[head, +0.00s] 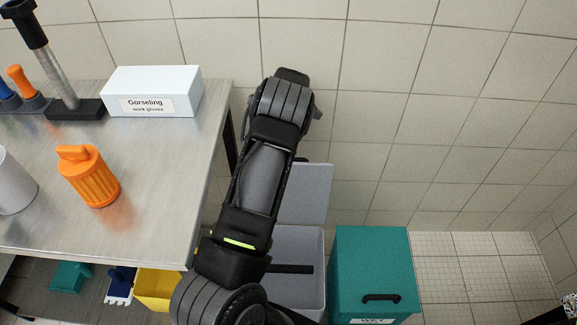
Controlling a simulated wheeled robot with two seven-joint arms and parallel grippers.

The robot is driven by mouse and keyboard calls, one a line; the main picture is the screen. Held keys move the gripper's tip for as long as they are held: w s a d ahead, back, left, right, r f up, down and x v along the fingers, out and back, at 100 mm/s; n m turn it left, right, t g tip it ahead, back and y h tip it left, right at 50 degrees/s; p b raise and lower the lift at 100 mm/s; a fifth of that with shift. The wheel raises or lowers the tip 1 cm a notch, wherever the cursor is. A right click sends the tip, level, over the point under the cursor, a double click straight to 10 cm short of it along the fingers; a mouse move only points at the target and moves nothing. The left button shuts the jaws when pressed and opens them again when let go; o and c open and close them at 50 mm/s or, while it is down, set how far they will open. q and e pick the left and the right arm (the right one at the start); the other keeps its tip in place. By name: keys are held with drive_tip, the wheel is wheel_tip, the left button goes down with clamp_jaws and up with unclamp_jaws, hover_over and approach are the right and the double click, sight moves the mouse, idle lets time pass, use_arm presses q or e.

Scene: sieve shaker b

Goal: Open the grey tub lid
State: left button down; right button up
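The grey tub (312,290) stands on the floor to the right of the workbench, partly hidden behind my arm. Its grey lid (306,193) stands raised at the back of the tub, toward the wall, and the tub's inside shows. A dark bar (292,269) crosses the tub opening beside my arm; I cannot tell what it belongs to. One of my arms fills the middle of the view, and no gripper fingers can be made out on it. My other gripper is not seen.
A teal tub (372,255) with a black handle and a label stands right of the grey tub. The workbench (150,225) holds an orange lantern-like container (92,180), a glove box (152,90) and a stand (72,108). A yellow bin (158,287) is below. Floor at right is clear.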

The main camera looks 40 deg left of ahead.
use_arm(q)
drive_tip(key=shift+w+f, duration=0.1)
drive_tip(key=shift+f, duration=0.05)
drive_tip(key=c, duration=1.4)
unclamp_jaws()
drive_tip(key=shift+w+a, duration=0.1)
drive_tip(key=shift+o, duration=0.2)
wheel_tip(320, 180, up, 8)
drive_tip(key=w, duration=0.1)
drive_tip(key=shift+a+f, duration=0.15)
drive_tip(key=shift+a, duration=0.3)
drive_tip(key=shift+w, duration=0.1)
